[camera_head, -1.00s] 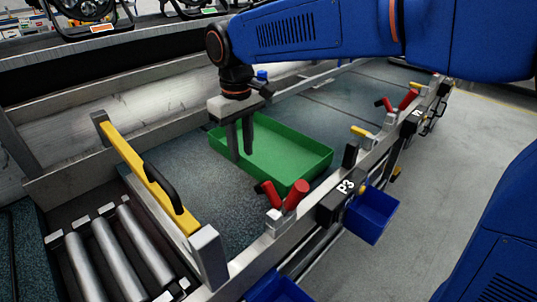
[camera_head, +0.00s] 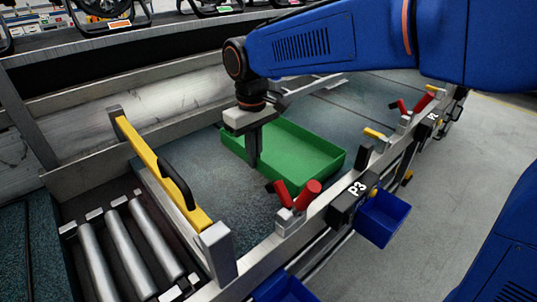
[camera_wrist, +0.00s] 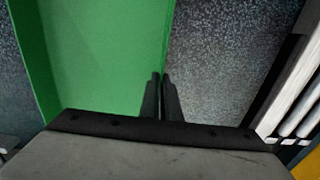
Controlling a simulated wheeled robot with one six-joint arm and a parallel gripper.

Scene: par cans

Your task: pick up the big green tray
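The big green tray (camera_head: 295,150) lies flat on the dark conveyor bed, against the near rail's inner side. It also shows in the wrist view (camera_wrist: 105,55), filling the upper left. My gripper (camera_head: 253,160) points down at the tray's left wall. In the wrist view its two dark fingers (camera_wrist: 161,78) are close together, with the tray's wall running between them. They appear shut on that wall. The head view shows the fingers nearly overlapping, and the lower tips are partly hidden.
A yellow bar (camera_head: 165,178) with a black handle crosses the bed left of the tray, before metal rollers (camera_head: 105,250). Red clamps (camera_head: 297,195) stand on the near rail, with a blue bin (camera_head: 380,218) hanging outside it. Bare bed (camera_head: 205,165) lies between bar and tray.

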